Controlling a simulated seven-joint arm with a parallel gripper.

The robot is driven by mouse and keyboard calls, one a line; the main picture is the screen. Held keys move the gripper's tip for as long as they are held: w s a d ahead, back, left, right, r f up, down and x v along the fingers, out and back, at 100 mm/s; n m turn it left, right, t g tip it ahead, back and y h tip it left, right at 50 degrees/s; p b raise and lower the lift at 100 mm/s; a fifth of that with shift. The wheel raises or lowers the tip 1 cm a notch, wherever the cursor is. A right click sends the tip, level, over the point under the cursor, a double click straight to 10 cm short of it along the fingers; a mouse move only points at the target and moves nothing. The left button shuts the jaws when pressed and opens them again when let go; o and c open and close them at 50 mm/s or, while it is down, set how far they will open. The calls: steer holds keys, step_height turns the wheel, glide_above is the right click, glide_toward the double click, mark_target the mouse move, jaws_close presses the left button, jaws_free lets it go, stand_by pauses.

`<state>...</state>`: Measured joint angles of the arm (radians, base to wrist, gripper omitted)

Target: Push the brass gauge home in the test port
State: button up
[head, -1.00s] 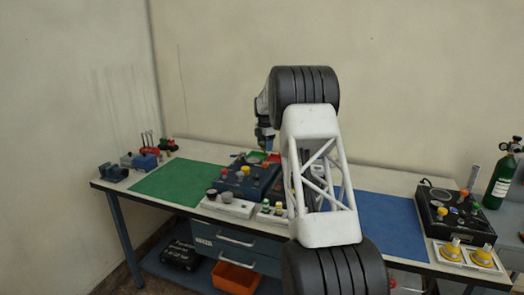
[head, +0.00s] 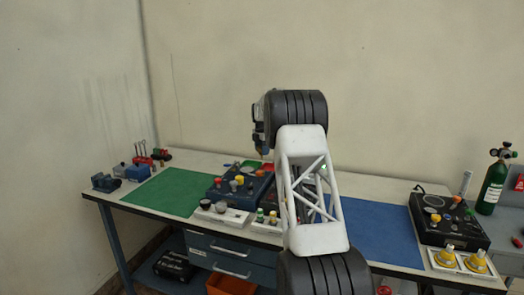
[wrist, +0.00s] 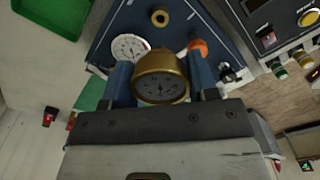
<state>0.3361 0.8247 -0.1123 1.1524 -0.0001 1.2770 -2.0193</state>
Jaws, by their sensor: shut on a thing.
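In the wrist view, my gripper (wrist: 161,72) has its two blue fingers on either side of a round brass gauge (wrist: 160,86) with a dark dial. It is shut on this gauge, whose dial faces the camera. Beyond it is a dark blue panel (wrist: 184,22) with a brass ring-shaped fitting (wrist: 160,18), perhaps the test port. The gauge looks apart from this fitting, but its lower end is hidden. In the head view, the blue trainer (head: 240,187) stands on the bench, and my arm hides most of the gripper and the gauge.
A white dial (wrist: 130,47) and an orange knob (wrist: 198,48) flank the gauge closely on the panel. A green mat (head: 165,190) and a blue mat (head: 375,235) are bare. A black trainer box (head: 447,218) and a green cylinder (head: 493,185) stand at right.

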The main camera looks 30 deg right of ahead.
steer(key=shift+f, duration=2.95)
steer(key=shift+f, duration=1.65)
stand_by(1.0)
steer(key=o, duration=1.1)
steer(key=shift+r, duration=0.1)
steer(key=shift+r, duration=3.8)
